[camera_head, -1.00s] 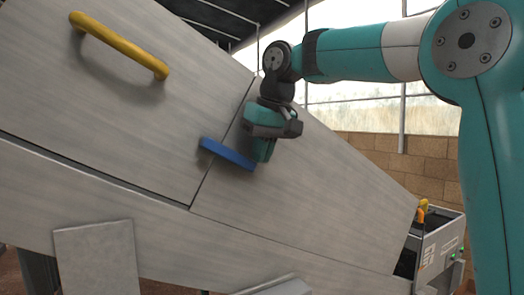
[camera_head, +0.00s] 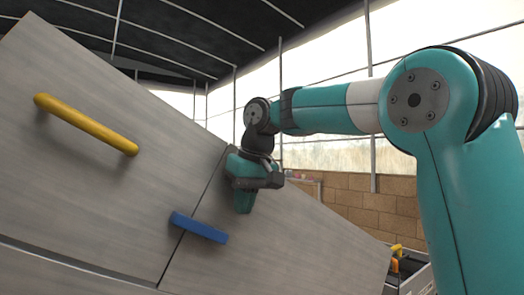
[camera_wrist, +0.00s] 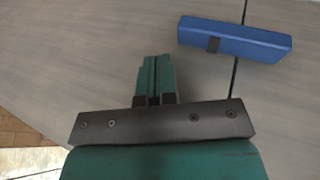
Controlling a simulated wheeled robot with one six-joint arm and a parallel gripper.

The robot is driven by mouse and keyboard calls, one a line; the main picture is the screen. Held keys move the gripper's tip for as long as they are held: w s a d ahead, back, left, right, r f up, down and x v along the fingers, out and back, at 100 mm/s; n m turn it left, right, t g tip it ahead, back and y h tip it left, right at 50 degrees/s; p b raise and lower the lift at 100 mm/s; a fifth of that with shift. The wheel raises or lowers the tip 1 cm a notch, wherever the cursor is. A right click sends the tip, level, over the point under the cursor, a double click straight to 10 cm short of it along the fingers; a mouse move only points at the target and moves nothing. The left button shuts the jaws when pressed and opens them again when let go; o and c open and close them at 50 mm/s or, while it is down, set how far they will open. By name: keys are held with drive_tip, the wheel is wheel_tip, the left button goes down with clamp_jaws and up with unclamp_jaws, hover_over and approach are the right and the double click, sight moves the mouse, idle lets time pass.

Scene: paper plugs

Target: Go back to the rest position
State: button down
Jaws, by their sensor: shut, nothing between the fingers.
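My gripper (camera_head: 243,203) is shut and empty in the head view, in front of the grey panel and up and right of the blue bar. In the wrist view its closed fingers (camera_wrist: 154,82) point toward the panel. The blue bar (camera_head: 199,228) sits across the seam between two grey panels; it also shows at the upper right of the wrist view (camera_wrist: 236,40). The fingers are apart from it. My teal arm reaches in from the right of the head view.
A yellow handle (camera_head: 86,124) is fixed on the left grey panel (camera_head: 110,200). The right grey panel (camera_head: 290,250) slopes down to the right. A grey box (camera_head: 415,278) with orange and yellow parts stands at lower right. A brick wall (camera_head: 360,208) is behind.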

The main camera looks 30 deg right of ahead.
drive_tip(key=d+p+v, duration=0.2)
drive_tip(key=p+v, duration=0.3)
drive_tip(key=v, duration=0.4)
drive_tip(key=s+a+f+n+g+y+b, duration=0.1)
drive_tip(key=s+a+f+b, duration=0.25)
drive_tip(key=f, duration=0.35)
drive_tip(key=s+a+f+n+y+b, duration=0.1)
drive_tip(key=s+a+f+b, duration=0.15)
drive_tip(key=a+f, duration=0.3)
drive_tip(key=s+a+f+n+g+y+b, duration=0.1)
drive_tip(key=s+a+f+n+b, duration=0.2)
drive_tip(key=f, duration=0.5)
drive_tip(key=s+a+f+b, duration=0.3)
drive_tip(key=s+f, duration=0.3)
drive_tip(key=f, duration=0.2)
drive_tip(key=s+a+f+n+g+b, duration=0.1)
drive_tip(key=s+a+f+b, duration=0.1)
drive_tip(key=s+f+b, duration=0.2)
drive_tip(key=s+f, duration=0.3)
drive_tip(key=f, duration=0.2)
drive_tip(key=shift+s+a+f+n, duration=0.2)
drive_tip(key=shift+s+a+n, duration=0.1)
drive_tip(key=shift+a, duration=0.05)
